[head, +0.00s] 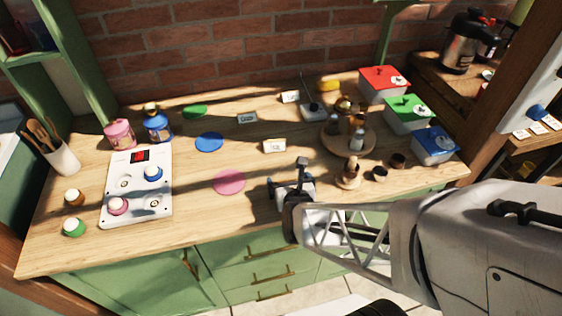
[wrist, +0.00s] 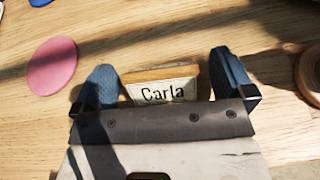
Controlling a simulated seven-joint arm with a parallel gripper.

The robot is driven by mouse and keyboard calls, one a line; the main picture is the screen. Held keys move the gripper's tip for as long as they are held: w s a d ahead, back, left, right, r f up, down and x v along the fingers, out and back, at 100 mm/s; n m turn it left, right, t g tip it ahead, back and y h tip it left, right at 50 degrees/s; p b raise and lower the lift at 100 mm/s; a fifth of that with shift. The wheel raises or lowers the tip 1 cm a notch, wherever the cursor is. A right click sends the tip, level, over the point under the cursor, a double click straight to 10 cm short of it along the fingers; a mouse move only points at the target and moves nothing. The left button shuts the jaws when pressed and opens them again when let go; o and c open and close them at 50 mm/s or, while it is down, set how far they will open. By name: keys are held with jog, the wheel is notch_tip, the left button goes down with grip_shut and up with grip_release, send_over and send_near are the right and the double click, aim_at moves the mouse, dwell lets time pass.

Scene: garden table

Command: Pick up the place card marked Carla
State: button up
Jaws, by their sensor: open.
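The place card marked Carla (wrist: 163,91) is a pale card with black letters and a wooden-looking top edge. In the wrist view it sits between the two blue fingers of my gripper (wrist: 165,68), with gaps at both sides. Its lower edge is hidden behind the gripper's body. In the head view my gripper (head: 287,178) is open and low over the table's front part, and it largely hides this card. Other cards stand farther back: one behind my gripper (head: 274,146), one farther left (head: 247,118) and one at the back (head: 290,97). Their writing is too small to read.
A pink disc (head: 229,182) lies left of my gripper, with a blue disc (head: 209,142) behind it. A round wooden tray (head: 367,148) with shakers and small cups (head: 380,174) stand to the right. A white panel (head: 136,205) lies at the left.

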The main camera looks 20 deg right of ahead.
jog(key=shift+c, duration=0.3)
jog(key=c, duration=0.9)
jog(key=shift+o, duration=0.2)
jog(key=shift+r, duration=5)
